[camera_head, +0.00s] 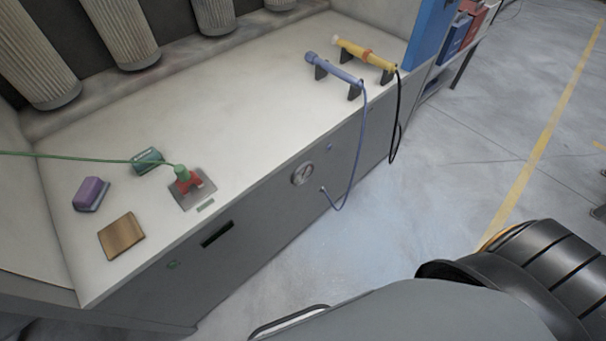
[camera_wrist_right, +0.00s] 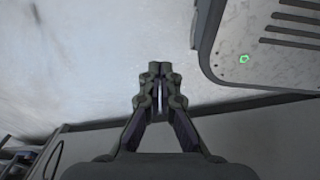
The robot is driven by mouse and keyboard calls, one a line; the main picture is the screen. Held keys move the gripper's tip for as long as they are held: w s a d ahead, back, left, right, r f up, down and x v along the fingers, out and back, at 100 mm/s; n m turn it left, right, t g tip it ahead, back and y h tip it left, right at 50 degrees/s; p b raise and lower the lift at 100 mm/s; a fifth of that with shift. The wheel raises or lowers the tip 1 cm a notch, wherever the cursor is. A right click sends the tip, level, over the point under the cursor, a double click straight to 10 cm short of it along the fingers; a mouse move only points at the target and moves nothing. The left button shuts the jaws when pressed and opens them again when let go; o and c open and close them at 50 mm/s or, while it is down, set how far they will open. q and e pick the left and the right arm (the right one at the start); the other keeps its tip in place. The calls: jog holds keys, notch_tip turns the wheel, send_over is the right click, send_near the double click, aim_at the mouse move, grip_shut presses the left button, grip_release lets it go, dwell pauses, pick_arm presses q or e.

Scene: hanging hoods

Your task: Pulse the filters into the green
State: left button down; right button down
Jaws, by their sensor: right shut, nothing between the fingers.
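Several pale pleated filters (camera_head: 118,30) hang at the back left of the hood, over the worktop (camera_head: 235,95). A red valve (camera_head: 186,181) with a green top sits on a grey plate at the worktop's front left, and a green hose runs from it to the left. A round gauge (camera_head: 303,173) is on the cabinet front; its reading is too small to tell. My right gripper (camera_wrist_right: 153,72) shows in the right wrist view, shut and empty, with bare pale floor beyond it. My left gripper is not in view.
A blue tool (camera_head: 335,67) and a yellow tool (camera_head: 364,52) rest on black stands, their hoses hanging over the front edge. A purple block (camera_head: 91,194), a wooden block (camera_head: 121,236) and a green box (camera_head: 147,160) lie at the left. The worktop's middle and the floor (camera_head: 430,180) are clear.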

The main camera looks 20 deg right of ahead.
dwell(0.3)
jog(key=w+d+r+t+h+b, duration=0.1)
jog(key=w+d+r+t+b, duration=0.3)
jog(key=w, duration=0.9)
jog(key=w+d+r+t+h+b, duration=0.1)
jog(key=w+d+r+b, duration=0.3)
jog(key=w, duration=1)
jog(key=w+d+r+t+h+b, duration=0.1)
jog(key=w+r+t+b, duration=0.1)
jog(key=w+r, duration=0.6)
jog(key=w+d+r+n+t+h+b, duration=0.1)
jog(key=w+r+t+b, duration=0.2)
jog(key=r, duration=1.2)
jog(key=w+t, duration=0.2)
jog(key=w, duration=0.3)
jog(key=shift+w+d, duration=0.3)
jog(key=shift+w, duration=0.1)
